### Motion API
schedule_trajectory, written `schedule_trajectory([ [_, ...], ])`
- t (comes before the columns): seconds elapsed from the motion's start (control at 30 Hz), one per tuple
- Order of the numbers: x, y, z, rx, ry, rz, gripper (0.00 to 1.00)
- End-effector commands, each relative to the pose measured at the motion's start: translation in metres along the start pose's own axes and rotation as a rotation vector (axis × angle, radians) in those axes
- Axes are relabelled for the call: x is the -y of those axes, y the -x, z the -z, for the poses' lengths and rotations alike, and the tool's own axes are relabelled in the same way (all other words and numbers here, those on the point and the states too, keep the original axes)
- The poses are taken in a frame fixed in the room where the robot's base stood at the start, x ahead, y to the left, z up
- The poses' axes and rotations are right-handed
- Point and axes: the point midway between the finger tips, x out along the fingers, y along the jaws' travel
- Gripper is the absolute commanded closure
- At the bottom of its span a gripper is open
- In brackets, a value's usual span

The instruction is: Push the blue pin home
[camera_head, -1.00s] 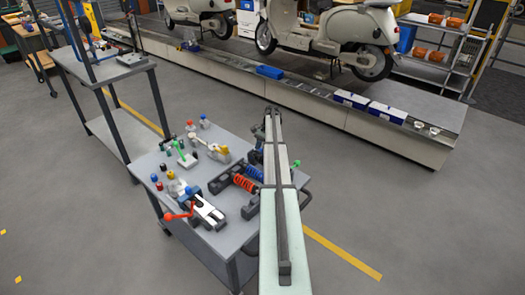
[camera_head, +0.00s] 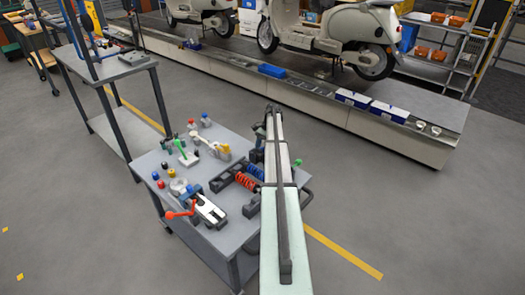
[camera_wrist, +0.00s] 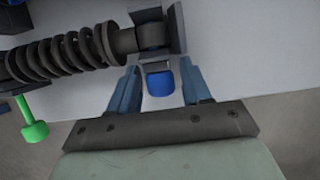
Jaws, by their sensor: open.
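The blue pin (camera_wrist: 160,83) shows its rounded blue head and a short grey part in the wrist view. It is beside the dark bracket (camera_wrist: 176,28) at the end of a dark-coiled shock absorber (camera_wrist: 55,58). How deep the pin sits cannot be told. My gripper (camera_wrist: 160,86) is open, its two blue fingers on either side of the pin head, with visible gaps and no clear contact. In the head view my arm hides the pin and most of the gripper; a blue spring (camera_head: 256,172) and a red spring (camera_head: 246,181) show just left of the arm.
The grey cart top (camera_head: 165,205) holds a red-handled clamp (camera_head: 208,210), a green-handled fixture (camera_head: 182,152) and several small coloured knobs. The conveyor (camera_head: 330,105) with scooters runs behind, across open floor.

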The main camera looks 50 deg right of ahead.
Motion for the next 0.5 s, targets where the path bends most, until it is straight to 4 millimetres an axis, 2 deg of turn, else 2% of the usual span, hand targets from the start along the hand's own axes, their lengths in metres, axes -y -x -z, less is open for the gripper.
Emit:
schedule_trajectory([
  [0.5,0.000,0.048,-0.022,0.003,0.003,0.002,0.49],
])
